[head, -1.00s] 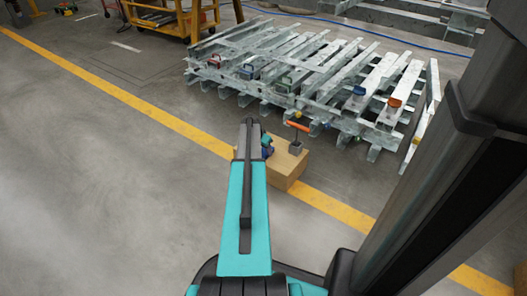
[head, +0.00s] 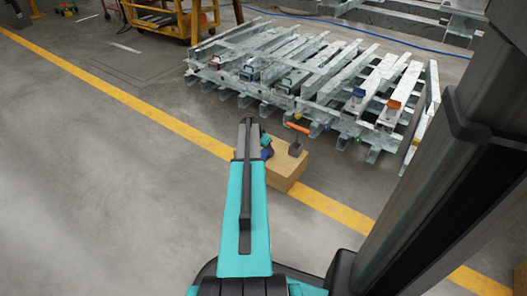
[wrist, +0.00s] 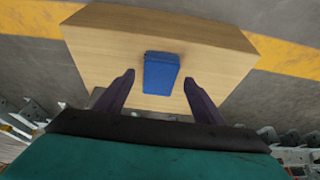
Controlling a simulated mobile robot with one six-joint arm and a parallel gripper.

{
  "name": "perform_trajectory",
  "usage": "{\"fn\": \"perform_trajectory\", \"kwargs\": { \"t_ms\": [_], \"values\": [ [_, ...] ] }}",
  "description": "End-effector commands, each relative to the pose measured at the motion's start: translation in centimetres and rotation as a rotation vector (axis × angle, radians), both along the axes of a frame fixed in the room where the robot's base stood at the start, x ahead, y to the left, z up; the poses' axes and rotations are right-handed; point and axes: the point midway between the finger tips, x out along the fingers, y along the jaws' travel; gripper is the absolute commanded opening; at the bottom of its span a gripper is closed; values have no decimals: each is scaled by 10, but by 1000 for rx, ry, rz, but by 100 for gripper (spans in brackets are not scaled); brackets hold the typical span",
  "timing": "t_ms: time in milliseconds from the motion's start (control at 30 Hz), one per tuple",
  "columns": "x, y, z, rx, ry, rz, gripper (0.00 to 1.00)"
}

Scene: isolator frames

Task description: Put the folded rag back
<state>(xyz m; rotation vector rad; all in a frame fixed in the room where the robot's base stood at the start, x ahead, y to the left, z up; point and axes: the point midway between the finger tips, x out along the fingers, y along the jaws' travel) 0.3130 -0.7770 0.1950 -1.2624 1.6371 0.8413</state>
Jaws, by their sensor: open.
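A blue block-like bundle, which I take for the folded rag (wrist: 161,72), lies on the top of a wooden box (wrist: 105,50) in the wrist view. My gripper (wrist: 159,79) is open, with one dark finger on each side of the rag. There are gaps between the fingers and the rag. I cannot tell how far above the box top the fingertips are. In the head view the box (head: 287,173) stands beyond the end of my arm. The arm covers part of that area, and I cannot make out the rag clearly there.
A stack of galvanised steel frames (head: 310,75) lies behind the box, with small coloured items on it. An orange-handled item (head: 297,128) shows at the box's far edge. A yellow cart (head: 160,18) stands at the back left. The floor left of the box is clear.

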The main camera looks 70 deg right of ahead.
Motion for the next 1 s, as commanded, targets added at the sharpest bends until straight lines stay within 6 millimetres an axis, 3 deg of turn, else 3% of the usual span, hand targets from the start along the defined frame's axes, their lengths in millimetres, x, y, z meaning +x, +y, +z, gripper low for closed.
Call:
{"fn": "perform_trajectory", "kwargs": {
  "t_ms": [500, 700, 1000],
  "values": [
    [8, 31, 77, -1, 0, 1, 63],
    [10, 38, 93, 0, 0, 0, 63],
    [10, 39, 96, 0, 0, 0, 63]
  ]
}}
